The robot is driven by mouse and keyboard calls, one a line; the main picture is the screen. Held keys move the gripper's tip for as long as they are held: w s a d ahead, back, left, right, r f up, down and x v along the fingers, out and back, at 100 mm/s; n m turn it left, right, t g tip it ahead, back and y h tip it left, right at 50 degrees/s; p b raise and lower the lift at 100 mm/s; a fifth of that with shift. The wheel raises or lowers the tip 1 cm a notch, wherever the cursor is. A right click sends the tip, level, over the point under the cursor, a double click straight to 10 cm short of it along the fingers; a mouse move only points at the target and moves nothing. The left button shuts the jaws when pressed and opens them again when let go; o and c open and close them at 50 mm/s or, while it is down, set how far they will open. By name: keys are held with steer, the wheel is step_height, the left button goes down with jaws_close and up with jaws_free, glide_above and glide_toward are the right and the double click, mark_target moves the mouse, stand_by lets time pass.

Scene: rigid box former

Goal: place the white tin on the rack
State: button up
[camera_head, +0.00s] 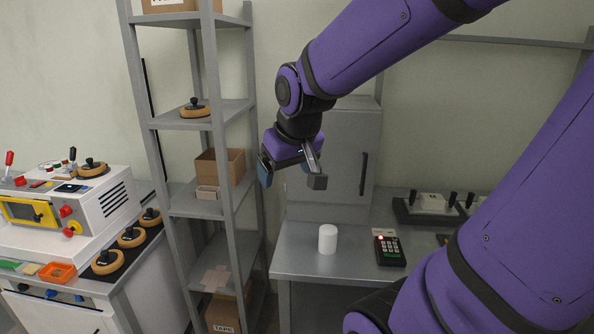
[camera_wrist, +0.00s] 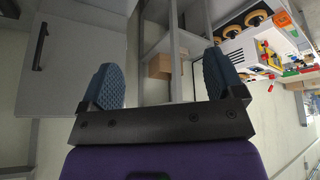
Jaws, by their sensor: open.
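The white tin (camera_head: 328,239) stands upright on the grey metal table (camera_head: 300,262), left of a dark keypad device. The rack (camera_head: 220,118) is a tall grey shelf unit to the left of the table, with several levels. My gripper (camera_head: 292,181) is open and empty, in the air above and to the left of the tin, near the rack's right side. In the wrist view my gripper (camera_wrist: 166,85) shows two blue textured finger pads spread wide with nothing between them. The tin is not visible in the wrist view.
A grey cabinet (camera_head: 335,160) stands at the table's back. The keypad device (camera_head: 388,248) is right of the tin. A white machine (camera_head: 75,210) stands at far left.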

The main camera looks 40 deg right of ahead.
steer(key=s+a+r+n, duration=0.1)
steer(key=s+a+r, duration=0.1)
steer(key=s, duration=0.3)
steer(key=s+a+r+y, duration=0.1)
steer(key=s+a+r, duration=0.2)
steer(key=s+a, duration=0.1)
steer(key=shift+s+a+n, duration=0.3)
steer(key=shift+s+n, duration=0.1)
steer(key=shift+s, duration=0.1)
stand_by(0.4)
